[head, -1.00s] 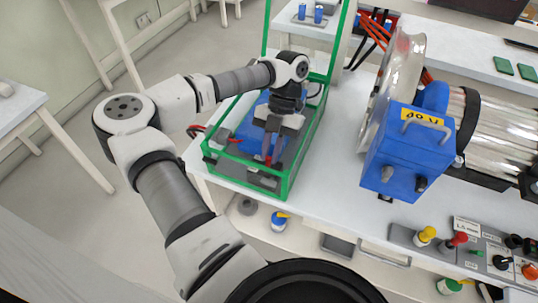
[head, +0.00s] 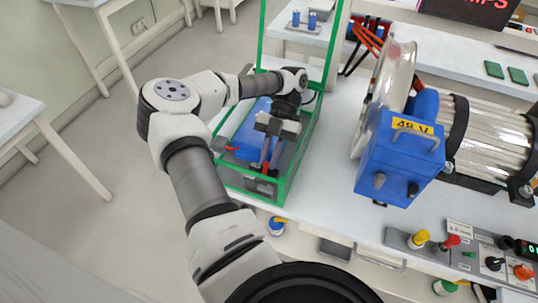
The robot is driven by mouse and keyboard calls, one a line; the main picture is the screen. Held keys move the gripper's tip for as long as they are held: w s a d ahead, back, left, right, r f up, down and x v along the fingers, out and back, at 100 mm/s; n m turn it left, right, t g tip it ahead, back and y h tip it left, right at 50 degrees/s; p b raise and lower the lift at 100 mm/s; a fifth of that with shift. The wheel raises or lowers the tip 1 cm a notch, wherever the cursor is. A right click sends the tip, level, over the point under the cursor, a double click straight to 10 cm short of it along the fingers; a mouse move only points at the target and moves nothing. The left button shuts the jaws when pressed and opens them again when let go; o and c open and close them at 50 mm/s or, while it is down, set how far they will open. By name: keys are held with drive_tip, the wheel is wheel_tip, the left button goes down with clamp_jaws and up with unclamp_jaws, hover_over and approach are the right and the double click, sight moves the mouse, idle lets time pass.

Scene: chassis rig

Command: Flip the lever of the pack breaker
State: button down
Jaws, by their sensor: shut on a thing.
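My gripper (head: 266,163) reaches down inside the green-framed enclosure (head: 284,178) on the white bench. Its fingers are shut on a small red piece (head: 266,151), which looks like the breaker lever. The fingers hide most of it, so its exact position cannot be told. A blue pack (head: 250,128) lies in the enclosure beside and behind the gripper. A small grey box (head: 262,187) at the enclosure's front, below the fingertips, may be the breaker body.
A blue box marked 48 V (head: 400,165) and a large metal disc (head: 384,100) stand right of the enclosure. A control panel (head: 470,250) with coloured knobs is at the front right. Green frame bars surround my gripper closely. Bare bench lies between enclosure and blue box.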

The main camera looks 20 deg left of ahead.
drive_tip(key=c, duration=1.4)
unclamp_jaws()
drive_tip(key=v, duration=1.1)
drive_tip(key=shift+w+r, duration=0.2)
drive_tip(key=shift+r, duration=0.05)
drive_tip(key=shift+p+v, duration=1)
drive_tip(key=shift+v, duration=0.05)
